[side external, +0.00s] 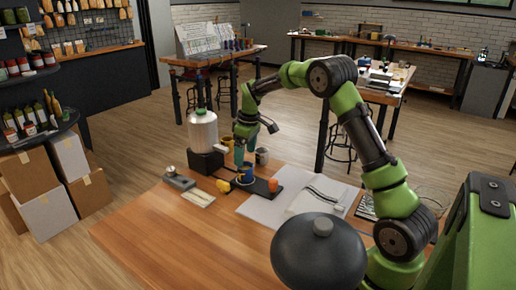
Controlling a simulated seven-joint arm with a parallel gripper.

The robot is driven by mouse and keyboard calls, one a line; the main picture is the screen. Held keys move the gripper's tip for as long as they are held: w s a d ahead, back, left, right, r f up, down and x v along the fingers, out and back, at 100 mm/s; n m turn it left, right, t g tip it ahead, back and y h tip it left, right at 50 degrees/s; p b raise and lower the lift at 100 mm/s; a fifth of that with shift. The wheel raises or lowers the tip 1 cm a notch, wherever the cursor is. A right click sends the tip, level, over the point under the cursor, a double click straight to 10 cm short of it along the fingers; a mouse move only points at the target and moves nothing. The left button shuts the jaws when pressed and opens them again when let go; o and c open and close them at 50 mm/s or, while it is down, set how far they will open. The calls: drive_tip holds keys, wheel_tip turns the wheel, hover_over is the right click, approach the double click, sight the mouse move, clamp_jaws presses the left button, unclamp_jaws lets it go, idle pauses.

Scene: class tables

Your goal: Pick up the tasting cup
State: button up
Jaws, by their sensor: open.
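My gripper (240,156) is open and points down over the far part of the wooden table. A small blue cup (246,175) stands just below it on a dark flat tray (261,187). A pale grey cup (262,156) stands behind and to the right of the gripper. Which of these is the tasting cup, I cannot tell. The fingertips are close to the blue cup; whether they touch it is too small to see.
A white canister on a black base (205,160) stands left of the gripper. A yellow item (223,186) and an orange item (273,185) flank the blue cup. A grey scale-like device (179,180) lies further left. The table's front left (170,235) is clear.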

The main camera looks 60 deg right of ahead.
sight(245, 166)
drive_tip(key=f, duration=0.6)
drive_tip(key=shift+w+d+f, duration=0.25)
drive_tip(key=shift+w+d, duration=0.05)
drive_tip(key=shift+w, duration=0.05)
drive_tip(key=c, duration=1.2)
